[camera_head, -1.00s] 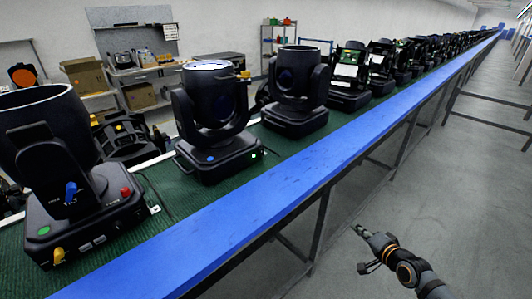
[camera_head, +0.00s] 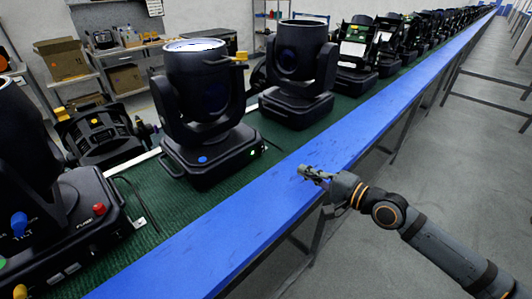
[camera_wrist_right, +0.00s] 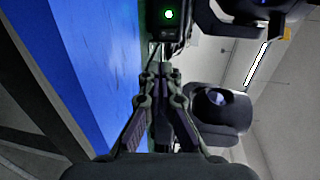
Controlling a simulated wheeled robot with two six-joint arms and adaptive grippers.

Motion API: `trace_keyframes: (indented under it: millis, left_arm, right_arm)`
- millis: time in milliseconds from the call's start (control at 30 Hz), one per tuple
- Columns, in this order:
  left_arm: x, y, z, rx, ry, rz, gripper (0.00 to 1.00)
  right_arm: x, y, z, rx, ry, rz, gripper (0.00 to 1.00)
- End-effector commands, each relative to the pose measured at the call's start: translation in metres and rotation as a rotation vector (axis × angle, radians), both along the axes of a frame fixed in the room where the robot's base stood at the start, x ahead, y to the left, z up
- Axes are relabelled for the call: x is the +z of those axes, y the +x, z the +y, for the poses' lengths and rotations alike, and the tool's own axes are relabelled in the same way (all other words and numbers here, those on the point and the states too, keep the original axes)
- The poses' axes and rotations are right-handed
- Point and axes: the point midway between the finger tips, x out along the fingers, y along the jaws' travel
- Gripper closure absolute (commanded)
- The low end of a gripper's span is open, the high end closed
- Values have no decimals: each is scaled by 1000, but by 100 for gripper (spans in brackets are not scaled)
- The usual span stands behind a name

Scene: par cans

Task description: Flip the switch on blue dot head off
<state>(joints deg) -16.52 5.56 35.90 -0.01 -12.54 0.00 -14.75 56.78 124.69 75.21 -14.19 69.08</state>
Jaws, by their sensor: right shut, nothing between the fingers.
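The blue dot head (camera_head: 203,104) is a black moving-head lamp on the green belt, with a blue dot (camera_head: 202,160) on the front of its base. A small lit green spot (camera_head: 252,152) shows at the right end of that base. In the right wrist view a lit green light (camera_wrist_right: 168,14) shows on a black base at the top. My right gripper (camera_head: 302,171) is shut and empty, over the blue rail, to the right of the base and apart from it. Its fingers (camera_wrist_right: 160,72) point toward the base in the wrist view. My left gripper is out of view.
The blue rail (camera_head: 180,265) runs along the front of the green belt (camera_head: 165,210). Another head with red and blue knobs (camera_head: 60,215) stands at the left. A further head (camera_head: 297,75) stands behind to the right, with several more beyond.

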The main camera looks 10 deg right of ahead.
Motion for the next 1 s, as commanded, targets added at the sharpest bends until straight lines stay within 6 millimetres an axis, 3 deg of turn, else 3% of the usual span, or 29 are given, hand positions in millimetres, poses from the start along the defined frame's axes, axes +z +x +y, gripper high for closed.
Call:
trace_keyframes:
  millis: [267,467,733,1000]
  left_arm:
    - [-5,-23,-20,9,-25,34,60]
    - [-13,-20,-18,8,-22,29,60]
    - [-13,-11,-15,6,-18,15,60]
    - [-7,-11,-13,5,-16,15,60]
  right_arm:
    - [-1,3,1,-3,1,-3,100]
    - [-4,17,9,-7,8,-6,100]
    - [-6,47,31,-3,9,-2,100]
    - [-13,90,60,-1,5,0,100]
